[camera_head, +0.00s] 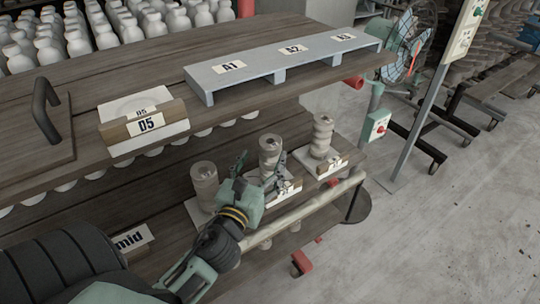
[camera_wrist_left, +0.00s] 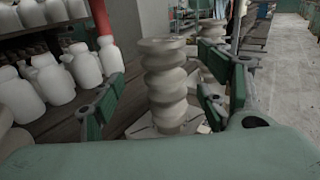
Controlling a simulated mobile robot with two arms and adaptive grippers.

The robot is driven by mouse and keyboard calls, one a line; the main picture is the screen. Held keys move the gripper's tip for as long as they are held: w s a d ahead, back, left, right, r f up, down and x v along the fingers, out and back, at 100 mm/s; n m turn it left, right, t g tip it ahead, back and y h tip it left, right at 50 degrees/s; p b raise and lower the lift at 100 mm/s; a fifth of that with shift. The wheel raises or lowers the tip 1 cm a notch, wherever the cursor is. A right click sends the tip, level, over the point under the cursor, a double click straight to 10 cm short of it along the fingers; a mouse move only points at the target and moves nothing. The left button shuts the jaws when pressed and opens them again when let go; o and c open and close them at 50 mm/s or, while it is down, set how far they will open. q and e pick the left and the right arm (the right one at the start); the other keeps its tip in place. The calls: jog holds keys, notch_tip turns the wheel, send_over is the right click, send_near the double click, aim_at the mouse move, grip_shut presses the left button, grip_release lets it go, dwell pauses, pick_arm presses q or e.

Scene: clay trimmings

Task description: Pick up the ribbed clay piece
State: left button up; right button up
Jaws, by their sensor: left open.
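Three ribbed, pale grey clay pieces stand upright on the lower shelf: a left one (camera_head: 204,183), a middle one (camera_head: 270,148) and a right one (camera_head: 322,134). My left gripper (camera_head: 260,168) is open at the middle piece, partly hiding its lower part. In the left wrist view a ribbed clay piece (camera_wrist_left: 164,84) stands between the spread green fingers of the gripper (camera_wrist_left: 160,95), with visible gaps on both sides. Another ribbed piece (camera_wrist_left: 211,35) shows behind the right finger. My right gripper is not in view.
A grey raised board (camera_head: 230,82) marked A1, A2, A3 lies on the upper shelf above. A D5 block (camera_head: 145,123) sits to its left. A pale rail (camera_head: 305,208) runs along the lower shelf's front. White bottles (camera_wrist_left: 55,85) stand left in the wrist view.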

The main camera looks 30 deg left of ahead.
aim_at(266, 159)
pick_arm(q)
jog(key=x, duration=0.2)
jog(key=p+x, duration=0.1)
jog(key=x, duration=0.1)
jog(key=shift+d, duration=0.3)
jog(key=shift+w+a+f, duration=0.15)
jog(key=shift+w+a, duration=0.05)
jog(key=shift+w, duration=0.35)
jog(key=shift+c, duration=0.5)
jog(key=c, duration=0.9)
grip_shut()
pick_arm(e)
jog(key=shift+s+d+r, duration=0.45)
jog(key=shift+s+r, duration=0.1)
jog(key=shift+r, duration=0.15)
